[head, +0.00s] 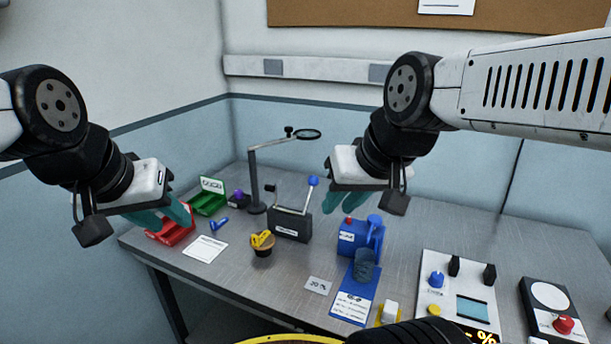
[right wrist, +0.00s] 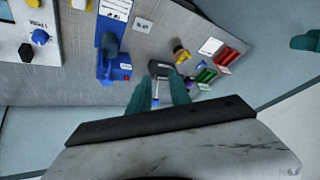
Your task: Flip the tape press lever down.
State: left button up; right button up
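A dark grey box (head: 290,224) with a white label stands mid-table. Its silver lever (head: 308,197) points up, leaning slightly right, and ends in a blue ball knob (head: 313,181). I take it for the tape press, but cannot read the label. My right gripper (head: 332,207) is above and right of the box, its teal fingers near the knob. In the right wrist view the fingers are apart, with the box (right wrist: 159,69) and blue knob (right wrist: 155,101) showing between them. Contact is not visible. My left gripper (head: 170,222) hangs over the red tray, fingers apart and empty.
A blue device (head: 352,238) with a red button stands right of the box. A magnifier on a stand (head: 254,180) rises behind. A white control panel (head: 457,290) lies right.

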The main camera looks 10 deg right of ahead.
jog(key=shift+w, duration=0.1)
jog(key=c, duration=0.4)
jog(key=shift+w, duration=0.2)
jog(key=w+d+f+m+g+y, duration=0.1)
jog(key=w+f+m+g+y, duration=0.25)
jog(key=w, duration=0.55)
jog(key=w+d+f+m+g+y, duration=0.1)
jog(key=w+f+m+g+y, duration=0.15)
jog(key=w+f+y, duration=0.45)
jog(key=w+d+f+m+t+y, duration=0.3)
jog(key=w+d+f, duration=0.1)
jog(key=d, duration=0.4)
jog(key=w+d+f+m+t+y, duration=0.3)
jog(key=w+d+f, duration=0.1)
jog(key=w+d, duration=0.3)
jog(key=shift+w+d+t, duration=0.15)
jog(key=shift+d+t, duration=0.25)
jog(key=shift+d, duration=0.25)
